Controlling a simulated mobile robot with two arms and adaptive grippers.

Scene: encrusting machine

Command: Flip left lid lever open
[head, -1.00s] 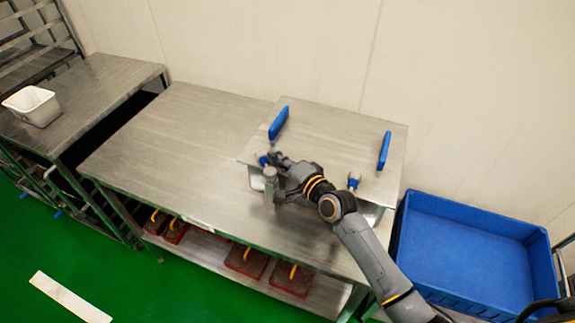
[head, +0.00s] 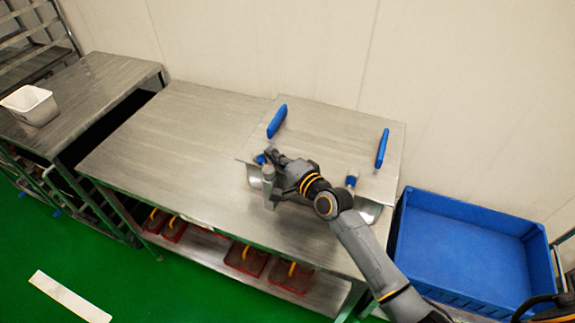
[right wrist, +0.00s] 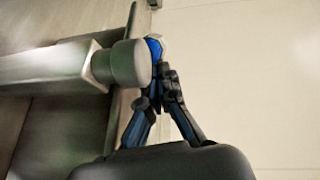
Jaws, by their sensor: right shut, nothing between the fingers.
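The left lid lever (head: 261,159) is a small blue-tipped piece at the front left edge of the flat metal lid (head: 335,140). Its blue tip (right wrist: 153,50) also shows in the right wrist view, partly behind a grey round-ended part. My right gripper (head: 271,156) is at this lever, its fingertips beside the blue tip. In the right wrist view, the fingers (right wrist: 167,76) are together just below and right of it, holding nothing; I cannot tell if they touch it. The similar right lever (head: 351,180) stands at the lid's front right. My left gripper is not in view.
Two blue handles (head: 277,121) (head: 382,148) stand on the lid. A grey post (head: 268,188) rises close to my right gripper. A blue crate (head: 470,250) is right of the metal table (head: 170,140), whose left part is clear. A wall is behind.

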